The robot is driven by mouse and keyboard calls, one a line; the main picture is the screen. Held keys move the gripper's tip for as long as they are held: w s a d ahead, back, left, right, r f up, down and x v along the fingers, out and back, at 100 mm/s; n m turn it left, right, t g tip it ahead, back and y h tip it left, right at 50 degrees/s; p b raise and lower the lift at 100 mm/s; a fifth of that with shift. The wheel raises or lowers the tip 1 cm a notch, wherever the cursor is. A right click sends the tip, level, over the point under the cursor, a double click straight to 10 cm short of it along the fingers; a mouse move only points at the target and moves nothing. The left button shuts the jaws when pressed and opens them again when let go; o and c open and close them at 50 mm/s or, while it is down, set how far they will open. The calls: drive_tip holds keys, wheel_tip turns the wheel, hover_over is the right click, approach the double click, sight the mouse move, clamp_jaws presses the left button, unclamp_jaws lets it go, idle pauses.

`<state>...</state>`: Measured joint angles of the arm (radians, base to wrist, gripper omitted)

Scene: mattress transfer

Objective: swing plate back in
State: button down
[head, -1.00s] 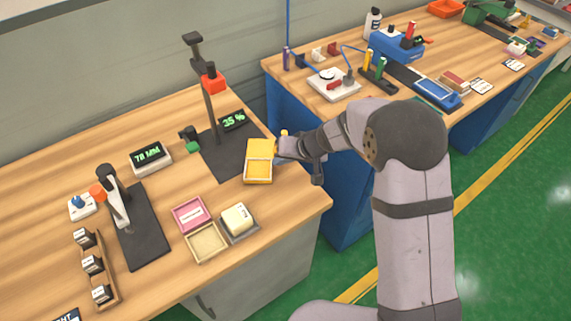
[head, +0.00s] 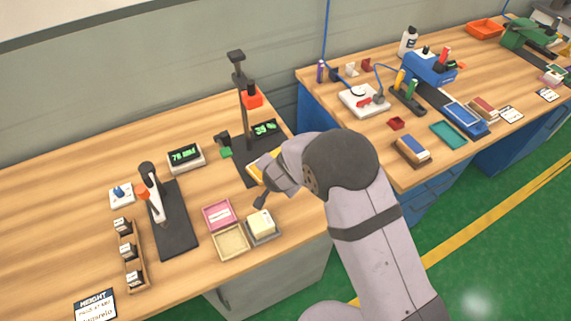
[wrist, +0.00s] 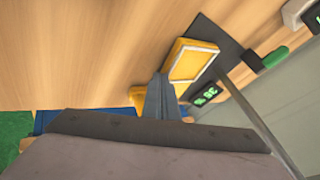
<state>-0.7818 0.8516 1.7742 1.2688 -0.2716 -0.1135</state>
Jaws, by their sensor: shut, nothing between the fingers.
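The yellow plate (head: 262,168) is a shallow rimmed tray beside the black stand (head: 248,150), mostly hidden by my arm in the head view. In the head view the readout (head: 265,128) glows behind the arm.
A lever press (head: 160,205) and a 78 MM display (head: 186,158) are to the left. A gap separates the right bench (head: 470,75).

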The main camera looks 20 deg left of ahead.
drive_tip(key=shift+a+p, duration=1.3)
drive_tip(key=shift+p, duration=0.45)
drive_tip(key=shift+f+b, duration=0.1)
drive_tip(key=shift+b, duration=0.2)
drive_tip(key=shift+s+d+f+b, duration=0.1)
drive_tip(key=shift+s+d+b, duration=0.25)
drive_tip(key=shift+b, duration=0.3)
drive_tip(key=s+d+b, duration=0.2)
drive_tip(key=b, duration=0.1)
drive_tip(key=shift+d+f, duration=0.1)
drive_tip(key=shift+d, duration=0.05)
drive_tip(key=a+p+v, duration=0.2)
drive_tip(key=v, duration=0.8)
drive_tip(key=shift+s+d+r+p, duration=0.15)
drive_tip(key=shift+d+r+p, duration=0.1)
drive_tip(key=shift+d+p, duration=0.1)
